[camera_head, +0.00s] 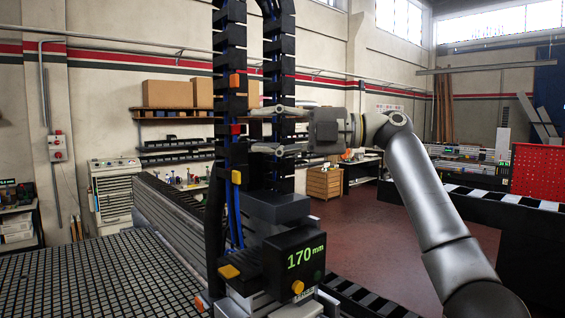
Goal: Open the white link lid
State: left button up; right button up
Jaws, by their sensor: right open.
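A black cable chain (229,40) rises in two vertical runs and loops at the top, with blue cables inside. Its left run carries an orange lid (234,81), a red lid (236,129) and a yellow lid (236,177). The fingers overlap the right run at about the red lid's height. I cannot tell whether they touch the chain. My left gripper is not in view.
A black box (294,262) with a green "170 mm" display and a yellow knob stands below the chain. A dark grid table (100,280) fills the lower left. A long grey beam (170,215) runs behind. A red perforated panel (538,172) stands at far right.

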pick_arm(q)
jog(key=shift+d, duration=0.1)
pick_arm(e)
jog(key=shift+s+m+t, duration=0.1)
jog(key=shift+m+t, duration=0.2)
jog(key=shift+t, duration=0.2)
